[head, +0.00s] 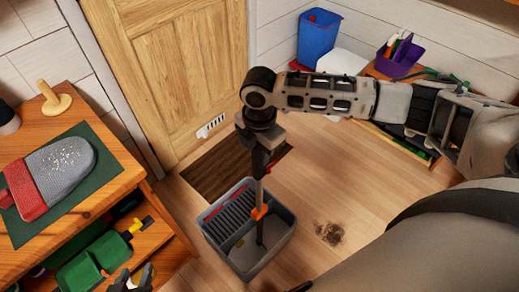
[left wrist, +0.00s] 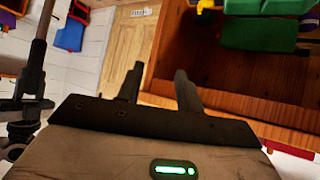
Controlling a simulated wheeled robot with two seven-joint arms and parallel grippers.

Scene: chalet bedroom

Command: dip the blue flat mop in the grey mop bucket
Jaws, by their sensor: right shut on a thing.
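The grey mop bucket (head: 285,238) stands on the wooden floor, with a ribbed wringer section on its left side. The mop handle (head: 260,190) with orange parts runs down into the bucket, nearly upright. The mop's head is not clearly visible; its lower end is inside the bucket. My right gripper (head: 262,138) is shut on the handle near its top, above the bucket. A pole, likely the handle, also shows in the left wrist view (left wrist: 43,30). My left gripper (head: 133,280) is at the bottom edge, beside the bench; its fingers are apart and empty in the left wrist view (left wrist: 158,88).
A wooden bench (head: 122,185) with a mitt on a green mat stands left. A dark mat (head: 213,172) lies before the door. A blue bin (head: 317,38) and a purple caddy (head: 398,62) are at the back. A dirt patch (head: 330,233) lies right of the bucket.

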